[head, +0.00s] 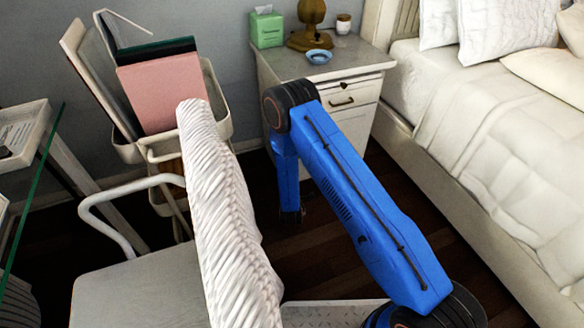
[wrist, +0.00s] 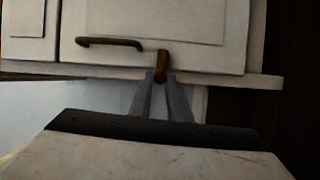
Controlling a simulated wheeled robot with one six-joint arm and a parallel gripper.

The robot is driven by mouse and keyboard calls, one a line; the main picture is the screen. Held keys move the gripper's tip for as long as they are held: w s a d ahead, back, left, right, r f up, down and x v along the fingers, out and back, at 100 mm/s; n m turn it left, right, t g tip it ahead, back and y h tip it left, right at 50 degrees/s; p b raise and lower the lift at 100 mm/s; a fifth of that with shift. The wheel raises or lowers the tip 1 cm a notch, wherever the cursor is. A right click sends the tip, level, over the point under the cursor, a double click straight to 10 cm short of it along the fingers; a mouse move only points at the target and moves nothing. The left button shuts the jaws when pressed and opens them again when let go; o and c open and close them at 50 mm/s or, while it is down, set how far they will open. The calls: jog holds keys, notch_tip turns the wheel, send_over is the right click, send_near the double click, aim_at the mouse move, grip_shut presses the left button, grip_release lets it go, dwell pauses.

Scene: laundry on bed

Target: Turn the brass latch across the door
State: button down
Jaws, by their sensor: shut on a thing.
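In the wrist view, the brass latch (wrist: 161,63) is a small brown-gold piece at the edge of a pale door (wrist: 200,22). It stands roughly upright in the picture, over the door's lower edge there. My gripper (wrist: 161,76) has its two grey fingers closed together on the latch's near end. A dark bar handle (wrist: 110,42) is on the door, just left of the latch. In the head view, my blue arm reaches down in front of the white nightstand (head: 292,72). The latch and my fingertips cannot be made out there.
A tissue box (head: 267,28), a brass lamp (head: 310,25) and a blue dish (head: 319,56) stand on the nightstand. The bed (head: 500,130) is close on the right. A chair (head: 140,285) and a cart with folders (head: 165,90) stand left. Dark floor shows between.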

jog(key=shift+f+n, duration=0.1)
jog(key=shift+n, duration=0.3)
jog(key=c, duration=1.7)
grip_release()
jog(key=shift+o, duration=0.2)
jog(key=shift+s, duration=0.15)
jog(key=s, duration=1.7)
jog(key=shift+a, duration=0.15)
jog(key=shift+s, duration=0.1)
